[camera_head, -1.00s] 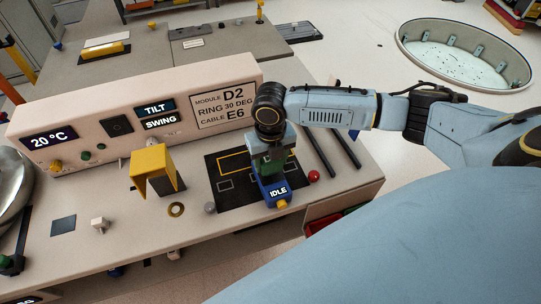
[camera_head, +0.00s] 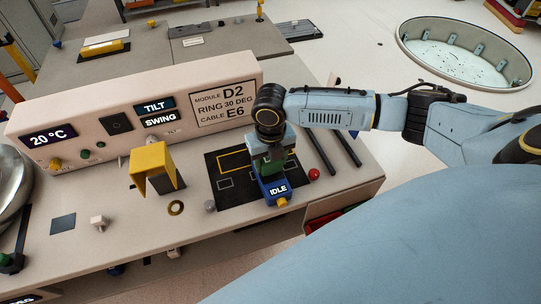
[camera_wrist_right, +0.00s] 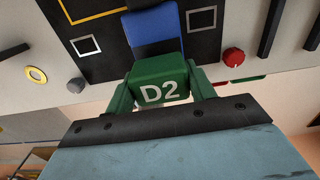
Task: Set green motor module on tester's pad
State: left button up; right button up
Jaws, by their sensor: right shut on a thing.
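The green motor module (camera_wrist_right: 160,82), marked D2, is between the fingers of my right gripper (camera_wrist_right: 163,92), which is shut on it. In the head view the module (camera_head: 270,166) is partly hidden under my right gripper (camera_head: 268,152). The blue tester (camera_head: 277,190), with a display reading IDLE, sits on a black mat just in front of and below the module. In the right wrist view the blue tester (camera_wrist_right: 153,28) shows directly beyond the module. I cannot tell whether the module touches the tester's pad. My left gripper is not in view.
The black mat (camera_head: 235,192) has yellow and white outlines. A red knob (camera_head: 314,174) and dark rails (camera_head: 333,150) lie to its right. A sign panel (camera_head: 100,135) stands behind.

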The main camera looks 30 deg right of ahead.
jog(key=shift+f, duration=0.35)
jog(key=shift+f+b, duration=0.45)
jog(key=shift+f, duration=0.15)
jog(key=o, duration=1.3)
notch_tip(320, 180, up, 13)
jog(key=shift+p, duration=0.65)
notch_tip(320, 180, up, 4)
jog(key=p, duration=0.5)
jog(key=shift+r, duration=0.15)
